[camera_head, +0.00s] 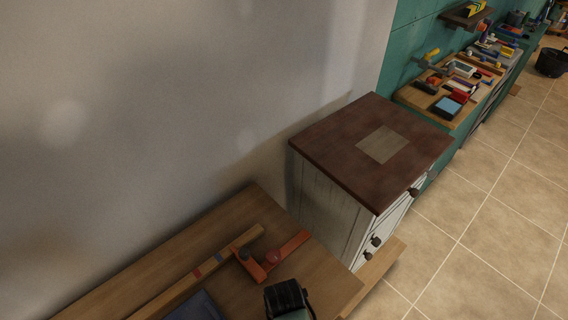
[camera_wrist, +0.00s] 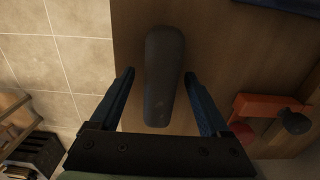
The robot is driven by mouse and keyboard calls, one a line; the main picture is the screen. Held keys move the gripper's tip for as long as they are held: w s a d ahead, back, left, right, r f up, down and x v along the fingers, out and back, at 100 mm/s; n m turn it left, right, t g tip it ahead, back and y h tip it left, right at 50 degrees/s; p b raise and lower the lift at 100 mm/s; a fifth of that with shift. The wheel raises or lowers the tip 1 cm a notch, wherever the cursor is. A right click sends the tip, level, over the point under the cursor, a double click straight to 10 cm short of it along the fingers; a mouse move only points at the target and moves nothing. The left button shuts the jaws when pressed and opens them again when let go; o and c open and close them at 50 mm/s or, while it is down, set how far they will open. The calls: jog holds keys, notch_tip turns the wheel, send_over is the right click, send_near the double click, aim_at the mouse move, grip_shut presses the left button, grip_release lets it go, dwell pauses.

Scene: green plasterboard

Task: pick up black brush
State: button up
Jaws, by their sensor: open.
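A long dark object with rounded ends, which looks like the black brush (camera_wrist: 163,75), lies on the wooden table top (camera_wrist: 220,45) in the wrist view. My gripper (camera_wrist: 159,74) is open, with one blue finger on each side of it and a visible gap on both sides. The near end of the brush points toward the palm. I cannot tell how far above the table the fingertips are. In the head view my gripper (camera_head: 287,299) shows as a dark block at the bottom edge, and I cannot make out the brush there.
A dark blue item (camera_head: 197,307) is at the bottom. A white cabinet with a brown top (camera_head: 333,137) stands beyond the table. Tiled floor is open at right.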

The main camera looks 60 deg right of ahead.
grip_shut()
jog(key=shift+r, duration=0.1)
dwell(0.3)
notch_tip(320, 180, up, 10)
jog(key=shift+f+b, duration=0.1)
jog(key=shift+b, duration=0.25)
